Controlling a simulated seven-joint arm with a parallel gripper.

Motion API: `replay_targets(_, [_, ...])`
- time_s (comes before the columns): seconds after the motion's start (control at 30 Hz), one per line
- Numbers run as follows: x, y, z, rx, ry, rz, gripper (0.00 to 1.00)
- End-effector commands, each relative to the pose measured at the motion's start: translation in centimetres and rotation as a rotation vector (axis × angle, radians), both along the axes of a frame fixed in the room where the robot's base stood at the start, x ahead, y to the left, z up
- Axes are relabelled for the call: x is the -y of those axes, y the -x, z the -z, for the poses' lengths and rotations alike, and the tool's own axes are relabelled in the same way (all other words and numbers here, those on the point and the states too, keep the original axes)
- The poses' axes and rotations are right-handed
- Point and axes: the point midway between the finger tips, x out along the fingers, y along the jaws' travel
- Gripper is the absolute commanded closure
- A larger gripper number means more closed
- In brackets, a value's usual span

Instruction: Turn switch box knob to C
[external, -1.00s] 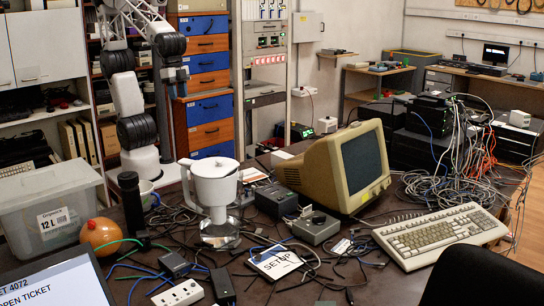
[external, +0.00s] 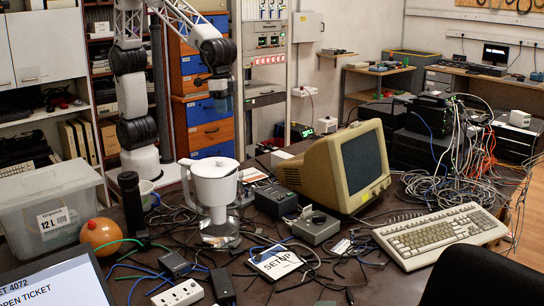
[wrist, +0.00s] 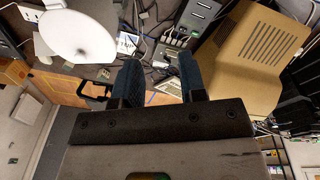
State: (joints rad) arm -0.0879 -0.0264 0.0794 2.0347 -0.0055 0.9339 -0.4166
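The switch box (external: 315,229) is a low grey box with a round dark knob (external: 318,217) on top. It sits on the table in front of the beige monitor, in the external view. The knob's pointer and letters are too small to read. My gripper (external: 223,101) is high behind the table, up and to the left of the box and well apart from it. In the wrist view its two dark blue fingers (wrist: 160,78) stand apart with nothing between them.
A white jug (external: 214,184) stands left of the box, and a dark box (external: 276,200) sits close behind it. The beige monitor (external: 345,171) rises behind and right. Loose cables, a SETUP card (external: 275,263) and a keyboard (external: 440,235) lie around.

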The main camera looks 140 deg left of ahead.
Motion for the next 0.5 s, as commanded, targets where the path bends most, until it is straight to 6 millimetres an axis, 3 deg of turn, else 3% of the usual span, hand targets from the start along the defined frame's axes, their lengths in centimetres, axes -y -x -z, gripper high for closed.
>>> replay_targets(0.5, [-3.5, -11.4, 5.0, -0.039, 0.017, -0.171, 0.62])
